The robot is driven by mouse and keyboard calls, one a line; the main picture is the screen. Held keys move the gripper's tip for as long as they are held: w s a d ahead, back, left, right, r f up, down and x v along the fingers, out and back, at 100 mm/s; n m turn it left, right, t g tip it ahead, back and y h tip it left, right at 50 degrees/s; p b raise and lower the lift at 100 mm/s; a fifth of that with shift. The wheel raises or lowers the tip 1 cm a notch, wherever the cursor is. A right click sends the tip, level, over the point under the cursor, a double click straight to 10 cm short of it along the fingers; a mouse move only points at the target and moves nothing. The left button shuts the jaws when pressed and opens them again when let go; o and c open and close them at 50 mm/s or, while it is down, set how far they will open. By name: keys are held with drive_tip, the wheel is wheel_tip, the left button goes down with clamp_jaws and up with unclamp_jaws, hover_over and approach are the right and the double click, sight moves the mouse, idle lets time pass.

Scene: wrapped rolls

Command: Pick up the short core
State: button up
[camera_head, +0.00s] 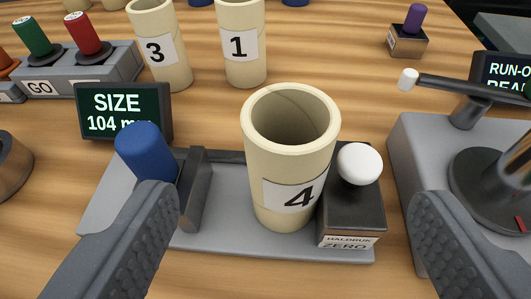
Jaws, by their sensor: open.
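A cream hollow core labelled 4 (290,150) stands upright on a grey gauge plate (225,215), between a dark upright jaw on the left and a dark block on the right. Core 3 (158,50) and core 1 (240,45) stand upright on the table behind it, partly cut off at the top. Which core is the short one cannot be told from their labels. My gripper (295,202) is open and empty, with one finger on each side of core 4 and apart from it.
A size display (123,112) reads 104 mm. The gauge has a blue knob (147,150) and a white-knobbed block (350,205). A button box (80,70) stands back left, a purple-knobbed block (407,40) back right, and a grey machine (425,150) at right.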

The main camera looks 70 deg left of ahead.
sight(293, 150)
drive_tip(key=b+x, duration=0.1)
drive_tip(key=x, duration=0.5)
drive_tip(key=shift+w+a+f, duration=0.1)
drive_tip(key=b+x, duration=0.1)
drive_tip(key=x, duration=0.4)
drive_tip(key=shift+f+b, duration=0.1)
drive_tip(key=shift+b, duration=0.3)
drive_tip(key=c, duration=1.2)
